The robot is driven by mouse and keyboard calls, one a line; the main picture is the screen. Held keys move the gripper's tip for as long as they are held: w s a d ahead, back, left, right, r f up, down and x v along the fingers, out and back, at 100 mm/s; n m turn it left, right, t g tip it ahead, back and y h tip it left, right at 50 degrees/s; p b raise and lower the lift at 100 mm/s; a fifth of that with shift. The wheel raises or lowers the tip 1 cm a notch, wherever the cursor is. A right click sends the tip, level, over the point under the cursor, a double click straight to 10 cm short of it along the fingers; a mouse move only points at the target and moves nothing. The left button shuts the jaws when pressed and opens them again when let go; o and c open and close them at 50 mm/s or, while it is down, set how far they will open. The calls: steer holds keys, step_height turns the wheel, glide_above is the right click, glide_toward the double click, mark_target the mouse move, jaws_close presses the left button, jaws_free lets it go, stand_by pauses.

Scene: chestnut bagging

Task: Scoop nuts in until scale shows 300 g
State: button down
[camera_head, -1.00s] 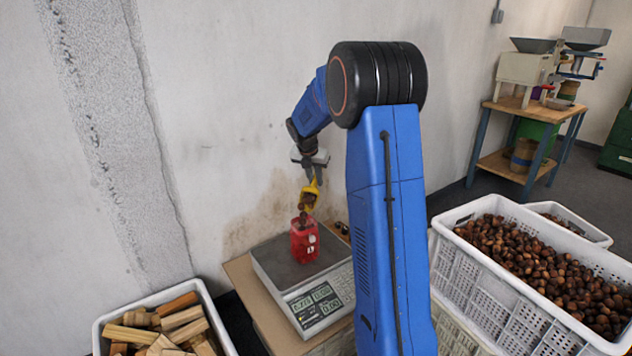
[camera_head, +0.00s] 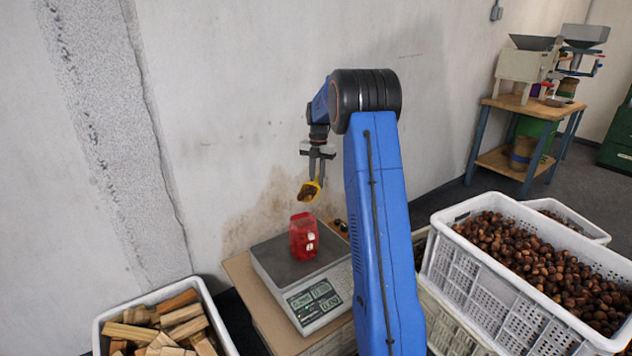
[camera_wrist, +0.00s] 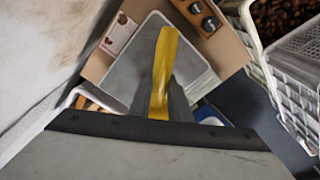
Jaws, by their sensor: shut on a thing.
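My gripper (camera_head: 316,180) is shut on the yellow scoop (camera_head: 309,191), with some brown nuts showing in its bowl. It holds the scoop in the air above and slightly behind the red bag (camera_head: 303,237). The bag stands upright on the scale's plate (camera_head: 279,263). The scale's display (camera_head: 316,299) is lit, but its digits are too small to read surely. In the wrist view the yellow handle (camera_wrist: 162,75) rises from the jaws and the scale plate (camera_wrist: 140,60) lies below. The nuts (camera_head: 530,262) fill a white crate (camera_head: 478,282) at the right.
A white crate (camera_head: 101,330) of wood pieces stands at the lower left. The scale rests on a cardboard-coloured stand (camera_head: 258,318) by the wall. Small dark items (camera_head: 341,226) lie behind the scale. A workbench (camera_head: 530,108) with machines is at the back right.

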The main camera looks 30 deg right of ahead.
steer(key=shift+w+d+r+y, duration=0.1)
steer(key=shift+y, duration=0.2)
steer(key=shift+r, duration=1.5)
steer(key=shift+f, duration=0.1)
stand_by(1.8)
